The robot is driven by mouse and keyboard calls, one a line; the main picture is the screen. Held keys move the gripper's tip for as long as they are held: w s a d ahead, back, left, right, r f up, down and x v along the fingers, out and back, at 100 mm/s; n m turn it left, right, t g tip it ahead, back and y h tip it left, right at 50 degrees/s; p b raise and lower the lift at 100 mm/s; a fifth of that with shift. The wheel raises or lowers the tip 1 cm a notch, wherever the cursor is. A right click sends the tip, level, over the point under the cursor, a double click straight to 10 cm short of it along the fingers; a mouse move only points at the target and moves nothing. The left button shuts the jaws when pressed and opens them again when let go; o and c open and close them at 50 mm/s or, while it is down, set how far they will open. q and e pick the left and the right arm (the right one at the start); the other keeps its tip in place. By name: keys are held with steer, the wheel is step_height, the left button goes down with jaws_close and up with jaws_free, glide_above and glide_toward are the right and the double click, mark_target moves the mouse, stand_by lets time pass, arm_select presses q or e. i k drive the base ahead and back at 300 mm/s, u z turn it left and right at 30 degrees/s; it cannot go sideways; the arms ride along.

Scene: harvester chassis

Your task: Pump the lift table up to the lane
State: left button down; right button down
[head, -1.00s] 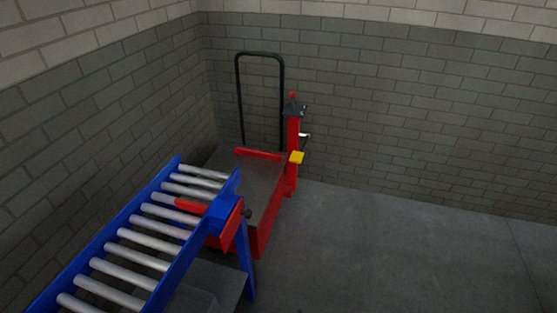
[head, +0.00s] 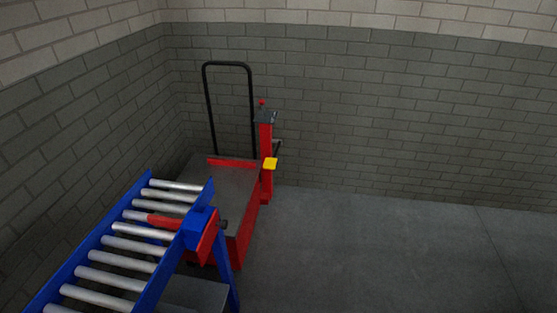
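The lift table stands in the corner of the brick walls. Its grey top (head: 229,185) has a red bar along the far edge, and its red side (head: 244,234) shows at the right. A black push handle (head: 229,66) rises behind it. The height gap is hard to judge. Neither gripper shows.
A red stop piece (head: 208,233) and a dark knob sit at the conveyor's end, above a blue leg (head: 228,270). A grey surface (head: 193,294) lies under the conveyor. The grey floor (head: 380,255) to the right is clear up to the back wall.

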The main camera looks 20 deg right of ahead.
mark_target(270, 164)
steer(key=z, duration=0.55)
steer(key=k, duration=0.65)
steer(key=z, duration=0.8)
steer(key=i, duration=2)
steer(key=u, duration=0.95)
steer(key=i, duration=0.8)
steer(key=u, duration=1.05)
steer(key=i, duration=0.2)
steer(key=u, duration=0.15)
